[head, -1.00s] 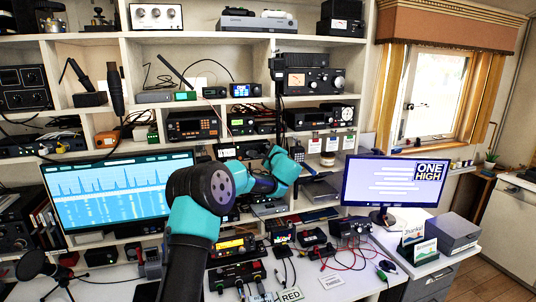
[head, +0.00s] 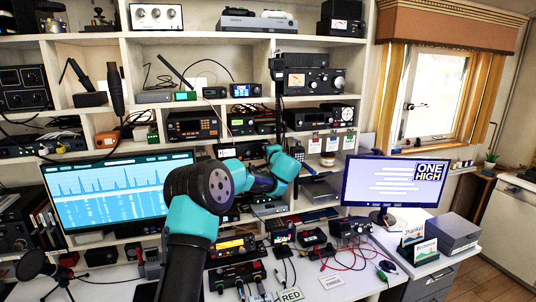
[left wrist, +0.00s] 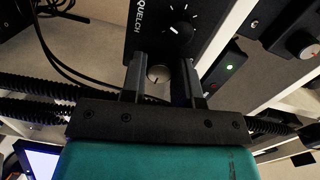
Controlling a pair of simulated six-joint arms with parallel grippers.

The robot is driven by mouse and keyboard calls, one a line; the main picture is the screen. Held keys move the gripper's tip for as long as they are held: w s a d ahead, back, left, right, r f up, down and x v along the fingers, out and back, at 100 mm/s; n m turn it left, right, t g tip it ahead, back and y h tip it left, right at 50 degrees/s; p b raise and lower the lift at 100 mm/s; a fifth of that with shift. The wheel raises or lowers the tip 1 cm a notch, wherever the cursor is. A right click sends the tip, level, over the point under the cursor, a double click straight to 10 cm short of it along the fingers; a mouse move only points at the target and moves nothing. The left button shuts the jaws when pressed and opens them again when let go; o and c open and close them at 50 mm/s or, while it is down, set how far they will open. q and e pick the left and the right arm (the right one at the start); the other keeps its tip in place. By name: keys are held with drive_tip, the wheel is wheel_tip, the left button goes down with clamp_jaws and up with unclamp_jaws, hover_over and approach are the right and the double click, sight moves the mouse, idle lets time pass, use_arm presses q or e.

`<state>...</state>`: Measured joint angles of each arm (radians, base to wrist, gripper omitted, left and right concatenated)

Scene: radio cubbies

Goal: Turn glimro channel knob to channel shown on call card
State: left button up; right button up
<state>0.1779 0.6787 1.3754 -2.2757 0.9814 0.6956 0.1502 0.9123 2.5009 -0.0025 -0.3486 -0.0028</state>
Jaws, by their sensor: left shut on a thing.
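In the left wrist view my left gripper (left wrist: 160,66) has a finger on each side of a small silver-faced knob (left wrist: 158,74) with a dark pointer mark, and is shut on it. The knob is on a black radio panel (left wrist: 150,45); its label and channel marks are hidden or unreadable. Above it is a black knob (left wrist: 180,28) with a white pointer and tick marks, beside a SQUELCH label. In the head view my left arm reaches into the middle shelves, and its fingertips are hidden. A white card (head: 331,281) lies on the desk; its print is too small to read. My right gripper is out of view.
Radios crowd the cubbies around the arm. A monitor (head: 390,184) at right reads ONE HIGH; a blue spectrum monitor (head: 108,192) stands at left. A card (head: 291,295) reading RED is at the front. In the wrist view, a green-lit device (left wrist: 228,68) is at right.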

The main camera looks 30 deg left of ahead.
use_arm(q)
drive_tip(key=shift+n, duration=0.5)
drive_tip(key=o, duration=0.9)
drive_tip(key=shift+d, duration=0.1)
drive_tip(key=v, duration=1.7)
drive_tip(key=shift+s+r, duration=0.15)
drive_tip(key=shift+s, duration=0.05)
